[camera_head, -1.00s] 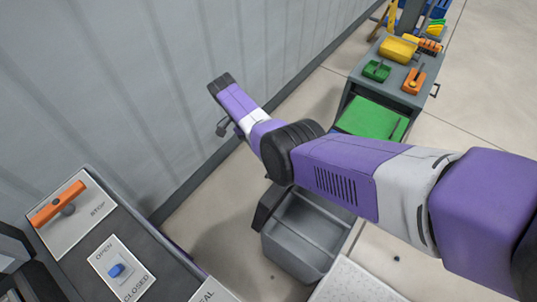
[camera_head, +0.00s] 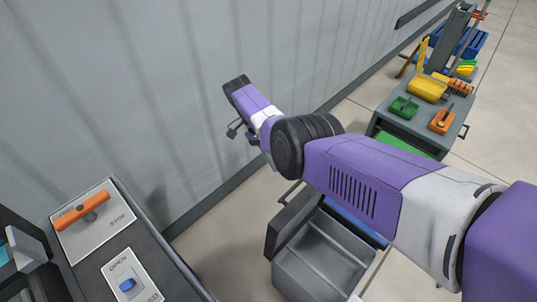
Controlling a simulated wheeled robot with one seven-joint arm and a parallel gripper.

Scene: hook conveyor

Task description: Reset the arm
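My purple, white and black arm reaches from the lower right up to the middle of the head view. It bends at a thick black ribbed joint. The forearm beyond it points up and left to a black end in front of the grey wall. A small dark part below the forearm looks like my gripper (camera_head: 236,129). It is too small and partly hidden to tell whether its fingers are open or shut. Nothing held shows there.
A control panel with an orange handle (camera_head: 82,211) and a blue switch (camera_head: 127,285) stands at lower left. The corrugated grey wall (camera_head: 130,80) runs behind the arm. A grey bin (camera_head: 312,262) is below the arm. A tool cart (camera_head: 402,128) stands at upper right.

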